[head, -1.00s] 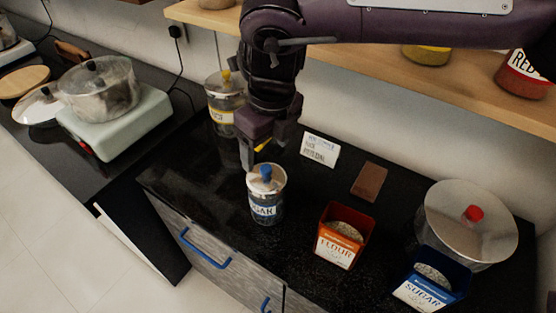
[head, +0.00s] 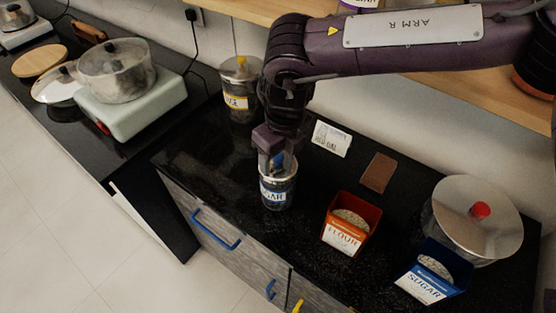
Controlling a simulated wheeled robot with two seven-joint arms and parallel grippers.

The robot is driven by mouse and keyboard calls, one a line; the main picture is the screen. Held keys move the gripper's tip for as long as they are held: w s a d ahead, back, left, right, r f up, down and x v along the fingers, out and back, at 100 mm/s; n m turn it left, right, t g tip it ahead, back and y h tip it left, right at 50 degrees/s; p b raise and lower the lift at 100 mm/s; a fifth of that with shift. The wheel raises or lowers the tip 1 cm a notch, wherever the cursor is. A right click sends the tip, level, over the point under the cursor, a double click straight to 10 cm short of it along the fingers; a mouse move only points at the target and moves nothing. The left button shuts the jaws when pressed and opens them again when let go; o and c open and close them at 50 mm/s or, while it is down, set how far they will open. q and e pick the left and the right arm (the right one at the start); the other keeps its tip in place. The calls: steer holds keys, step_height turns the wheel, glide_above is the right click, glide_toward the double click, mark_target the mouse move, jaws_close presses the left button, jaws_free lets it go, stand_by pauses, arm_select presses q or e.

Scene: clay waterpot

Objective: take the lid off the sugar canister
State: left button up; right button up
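The sugar canister (head: 277,195) is a clear jar with a blue-and-white label, upright on the black counter near its front edge. Its metal lid is on it, mostly hidden by my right gripper, and its blue knob (head: 278,159) shows between the fingers. My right gripper (head: 277,168) points down over the lid, with one finger on each side of the knob. The fingers look apart, with a gap around the knob; contact is too small to make out. My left gripper is not in view.
An orange flour box (head: 350,226), a blue sugar box (head: 433,278) and a large lidded pot (head: 476,222) stand to the right. A yellow-knobbed canister (head: 239,92) stands behind. A white card (head: 332,139) and a brown slab (head: 378,172) lie near the wall. A shelf overhangs the back.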

steer(key=shift+s, duration=0.15)
jaws_close()
